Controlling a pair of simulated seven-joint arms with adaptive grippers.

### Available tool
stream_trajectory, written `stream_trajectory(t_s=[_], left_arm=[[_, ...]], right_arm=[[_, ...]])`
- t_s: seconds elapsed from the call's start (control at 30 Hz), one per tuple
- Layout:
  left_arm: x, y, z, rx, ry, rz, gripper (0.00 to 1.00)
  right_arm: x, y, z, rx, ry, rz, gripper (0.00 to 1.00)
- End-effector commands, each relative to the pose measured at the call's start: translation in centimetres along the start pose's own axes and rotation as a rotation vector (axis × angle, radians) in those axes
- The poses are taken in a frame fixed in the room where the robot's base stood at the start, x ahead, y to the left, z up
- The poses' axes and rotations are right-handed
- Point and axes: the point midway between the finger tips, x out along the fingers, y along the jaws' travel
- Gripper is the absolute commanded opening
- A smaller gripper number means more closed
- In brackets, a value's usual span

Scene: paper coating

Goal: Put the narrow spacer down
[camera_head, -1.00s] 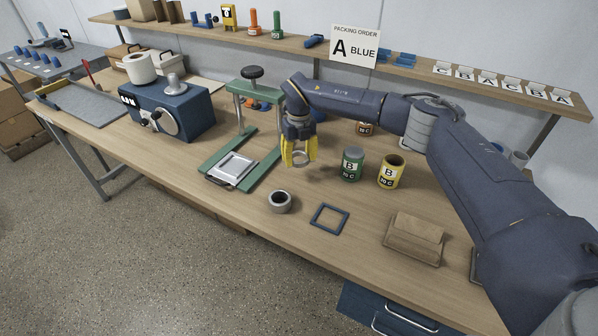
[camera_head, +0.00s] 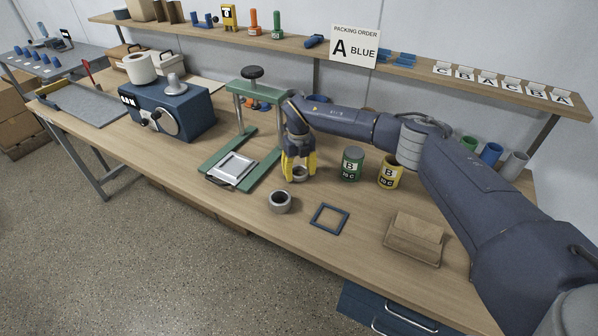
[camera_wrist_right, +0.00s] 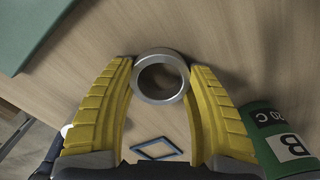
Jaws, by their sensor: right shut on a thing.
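The narrow spacer, a thin grey metal ring (camera_wrist_right: 160,98), is held between the yellow fingertips of my right gripper (camera_head: 299,174). In the right wrist view its hole faces the camera and bare wood shows through it. In the head view the ring sits low between the fingers, close to the tabletop; I cannot tell whether it touches. A thicker grey ring (camera_head: 280,207) stands on the table just in front of the gripper. My left gripper is not in view.
A green press frame (camera_head: 262,176) stands left of the gripper. A green can (camera_head: 351,164) and a yellow can (camera_head: 390,172) stand to its right. Bare table (camera_head: 240,204) lies at front left.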

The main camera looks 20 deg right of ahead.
Motion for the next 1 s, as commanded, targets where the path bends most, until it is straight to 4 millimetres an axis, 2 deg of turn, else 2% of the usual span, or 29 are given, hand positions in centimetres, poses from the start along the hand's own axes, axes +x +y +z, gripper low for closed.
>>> stream_trajectory(t_s=[0.2, 0.23, 0.4, 0.8, 1.0], left_arm=[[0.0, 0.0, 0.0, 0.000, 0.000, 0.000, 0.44], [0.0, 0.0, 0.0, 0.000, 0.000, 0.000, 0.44], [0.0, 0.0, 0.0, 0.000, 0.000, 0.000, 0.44], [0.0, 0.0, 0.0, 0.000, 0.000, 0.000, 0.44], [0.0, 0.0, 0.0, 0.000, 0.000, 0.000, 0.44]], right_arm=[[0.4, 0.0, 0.0, 0.001, 0.001, 0.000, 0.29], [0.3, 0.0, 0.0, 0.001, 0.001, 0.000, 0.58], [0.3, 0.0, 0.0, 0.000, 0.001, 0.000, 0.77], [0.3, 0.0, 0.0, 0.000, 0.000, 0.002, 0.77], [-3.1, 0.1, 0.2, -0.002, -0.004, 0.000, 0.77]])
